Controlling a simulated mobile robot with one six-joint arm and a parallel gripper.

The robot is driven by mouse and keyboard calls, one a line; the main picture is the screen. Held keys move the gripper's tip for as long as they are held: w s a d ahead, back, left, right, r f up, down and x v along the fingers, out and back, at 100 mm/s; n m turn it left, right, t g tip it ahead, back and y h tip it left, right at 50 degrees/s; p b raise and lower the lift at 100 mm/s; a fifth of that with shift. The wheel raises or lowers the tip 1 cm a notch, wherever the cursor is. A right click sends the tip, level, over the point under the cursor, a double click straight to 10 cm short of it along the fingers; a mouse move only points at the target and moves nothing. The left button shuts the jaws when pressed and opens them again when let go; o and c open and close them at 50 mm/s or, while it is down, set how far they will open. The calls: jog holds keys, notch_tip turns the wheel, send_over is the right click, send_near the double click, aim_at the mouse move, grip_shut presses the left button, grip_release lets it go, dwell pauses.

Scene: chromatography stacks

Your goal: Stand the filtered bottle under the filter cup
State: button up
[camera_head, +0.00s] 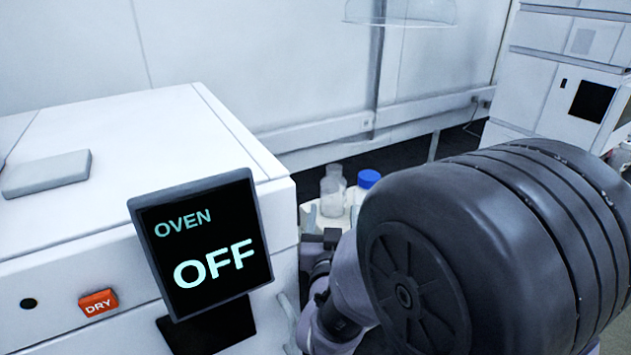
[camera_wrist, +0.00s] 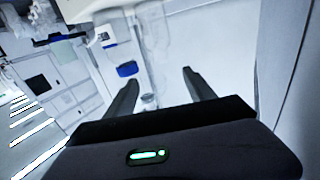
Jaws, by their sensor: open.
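In the head view a clear bottle (camera_head: 332,197) without a visible cap stands on a small white surface behind the oven, with another clear vessel just behind it. A bottle with a blue cap (camera_head: 368,180) stands to their right, partly hidden by my arm. I cannot tell which is the filtered bottle, and I cannot make out the filter cup. In the wrist view my gripper (camera_wrist: 160,77) is open, with nothing held between its fingers. A blue cap (camera_wrist: 127,69) shows beyond the left finger, and a faint clear vessel (camera_wrist: 149,101) shows beyond the gap.
A white oven (camera_head: 150,150) with a dark screen (camera_head: 205,245) reading OFF fills the left of the head view. A grey slab (camera_head: 46,173) lies on its top. A clear dome (camera_head: 400,10) hangs above. White instrument stacks (camera_head: 560,70) stand at the back right.

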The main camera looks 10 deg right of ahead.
aim_at(334, 176)
jog(key=w+d, duration=0.1)
jog(key=w, duration=0.6)
jog(key=w+d, duration=0.1)
jog(key=w, duration=0.3)
jog(key=shift+w+d, duration=0.2)
jog(key=shift+d, duration=0.1)
jog(key=w, duration=0.1)
jog(key=w+b, duration=0.1)
jog(key=w, duration=0.3)
jog(key=shift+w+d, duration=0.2)
jog(key=shift+d, duration=0.15)
grip_shut()
